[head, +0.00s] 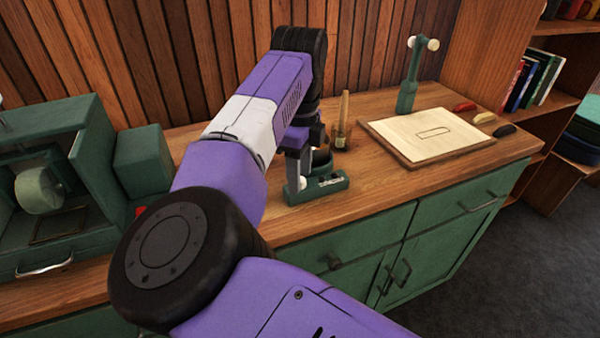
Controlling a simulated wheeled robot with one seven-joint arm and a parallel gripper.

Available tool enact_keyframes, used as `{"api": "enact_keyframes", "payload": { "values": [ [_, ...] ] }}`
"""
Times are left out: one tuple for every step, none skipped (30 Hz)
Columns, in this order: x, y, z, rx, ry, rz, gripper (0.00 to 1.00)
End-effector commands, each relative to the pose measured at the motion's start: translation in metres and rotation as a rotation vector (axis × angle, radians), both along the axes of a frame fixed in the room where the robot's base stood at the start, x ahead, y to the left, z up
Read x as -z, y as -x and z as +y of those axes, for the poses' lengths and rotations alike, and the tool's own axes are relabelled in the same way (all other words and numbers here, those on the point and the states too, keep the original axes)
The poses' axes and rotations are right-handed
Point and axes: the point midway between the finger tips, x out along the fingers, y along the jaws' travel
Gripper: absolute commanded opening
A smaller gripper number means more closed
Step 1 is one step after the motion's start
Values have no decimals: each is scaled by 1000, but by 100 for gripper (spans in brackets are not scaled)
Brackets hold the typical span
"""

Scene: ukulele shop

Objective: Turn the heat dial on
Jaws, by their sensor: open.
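A small green unit (318,190) with a dark round pot (321,160) stands near the counter's front edge. Its front has a small dark panel with pale marks (330,182). I cannot clearly make out the heat dial; my gripper may cover it. My purple and white arm reaches over the counter and bends down at this unit. My gripper (300,170) is open and points down at the unit's left part, partly hidden by the arm. I cannot tell whether it touches the unit.
A brush (343,115) stands behind the pot. A wooden board (438,134) with a pale sheet lies to the right, beside a green stand (409,85) and small colored pieces (485,118). A green machine (55,180) and box (142,161) stand left. Drawers (350,245) are below.

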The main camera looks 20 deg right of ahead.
Motion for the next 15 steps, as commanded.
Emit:
{"api": "enact_keyframes", "payload": {
  "values": [
    [3,0,0,0,0,0,46],
    [4,0,0,0,1,-1,46],
    [5,0,0,1,1,-1,46],
    [5,0,0,1,1,-1,46],
    [6,0,0,1,1,-1,46],
    [6,0,0,1,1,-1,46],
    [6,0,0,1,1,-1,46],
    [6,0,0,1,1,-1,46],
    [6,0,0,1,1,-1,46],
    [6,0,0,1,1,-1,46],
    [6,0,0,1,1,-1,42],
    [6,0,0,1,1,-1,34],
    [6,0,0,1,1,-1,28],
    [5,0,0,1,1,-1,22],
    [5,0,0,1,1,-1,15]
  ]
}}
